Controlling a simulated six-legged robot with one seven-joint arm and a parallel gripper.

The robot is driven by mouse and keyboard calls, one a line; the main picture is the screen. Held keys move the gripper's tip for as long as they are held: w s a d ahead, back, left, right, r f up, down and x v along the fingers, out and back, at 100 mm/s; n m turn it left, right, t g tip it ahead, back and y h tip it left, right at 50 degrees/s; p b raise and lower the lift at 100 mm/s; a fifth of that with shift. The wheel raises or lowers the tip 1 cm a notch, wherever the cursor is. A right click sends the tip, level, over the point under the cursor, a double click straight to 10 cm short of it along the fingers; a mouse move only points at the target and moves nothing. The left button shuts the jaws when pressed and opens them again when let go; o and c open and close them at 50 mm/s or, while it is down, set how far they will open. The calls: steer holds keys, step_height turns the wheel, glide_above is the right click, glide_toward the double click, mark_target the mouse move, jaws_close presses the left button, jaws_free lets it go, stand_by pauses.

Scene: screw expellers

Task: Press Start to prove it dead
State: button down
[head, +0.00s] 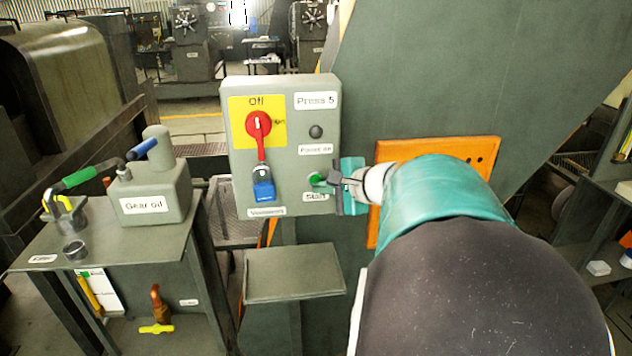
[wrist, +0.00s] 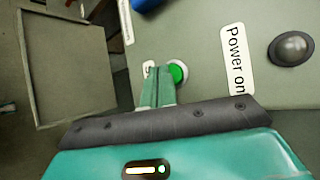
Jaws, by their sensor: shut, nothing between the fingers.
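The grey Press 5 control box (head: 285,140) faces me in the head view. Its green Start button (head: 315,179) sits low on the right side and also shows in the wrist view (wrist: 178,73). My gripper (head: 322,181) is shut and empty, with its fingertips at the button. In the wrist view my fingers (wrist: 158,75) cover the button's left edge; I cannot tell whether they touch it. The red switch (head: 258,125) has its knob under the word Off, and a blue padlock (head: 263,190) hangs below it. The Power on lamp (head: 316,131) looks dark.
A small grey shelf (head: 293,272) stands below the box. At the left, a table (head: 120,250) bears a Gear oil can (head: 152,190) and a green-handled tool (head: 78,178). An orange plate (head: 480,150) is behind my arm on the machine.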

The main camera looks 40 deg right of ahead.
steer(key=shift+s+a, duration=0.1)
steer(key=shift+s, duration=0.05)
steer(key=s+a, duration=0.1)
steer(key=s, duration=0.1)
steer(key=s+a, duration=0.2)
steer(key=s, duration=0.1)
steer(key=shift+a, duration=0.2)
stand_by(0.4)
stand_by(0.6)
